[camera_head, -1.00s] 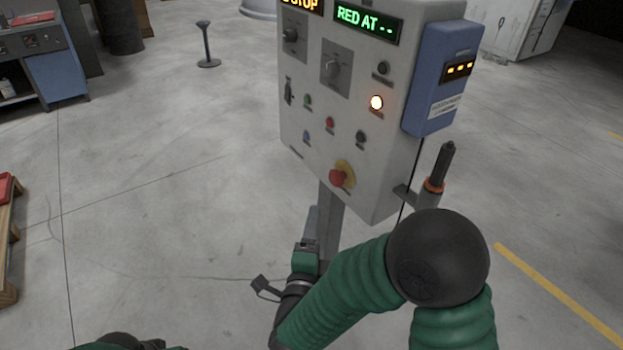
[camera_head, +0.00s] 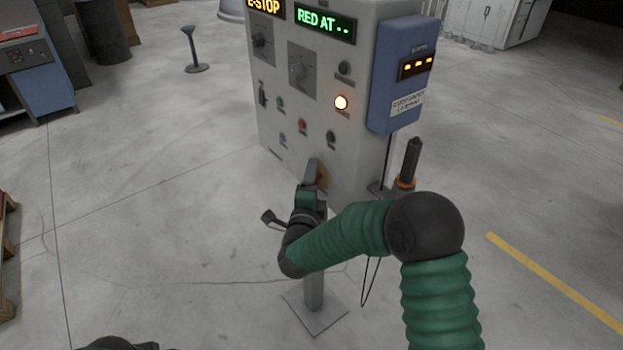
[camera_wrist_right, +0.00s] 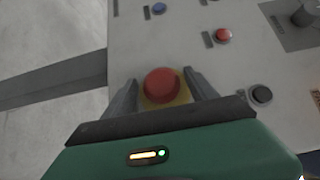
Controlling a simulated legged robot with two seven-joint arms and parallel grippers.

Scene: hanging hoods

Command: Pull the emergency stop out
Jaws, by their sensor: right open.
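The emergency stop is a red mushroom button (camera_wrist_right: 162,85) on a yellow backing (camera_wrist_right: 178,92), low on the front of the grey control panel (camera_head: 310,75). In the head view my right gripper (camera_head: 314,172) is in front of it and hides most of it. In the right wrist view the right gripper (camera_wrist_right: 162,90) is open, with one finger on each side of the red button. I cannot tell whether the fingers touch it. My left gripper does not show clearly; only a dark part of my body is at the bottom left of the head view.
The panel stands on a post with a square base plate (camera_head: 315,312). A blue box (camera_head: 398,75) is on its right side, with a dark handle (camera_head: 410,160) below. Other knobs and a small red button (camera_wrist_right: 223,35) sit near the stop.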

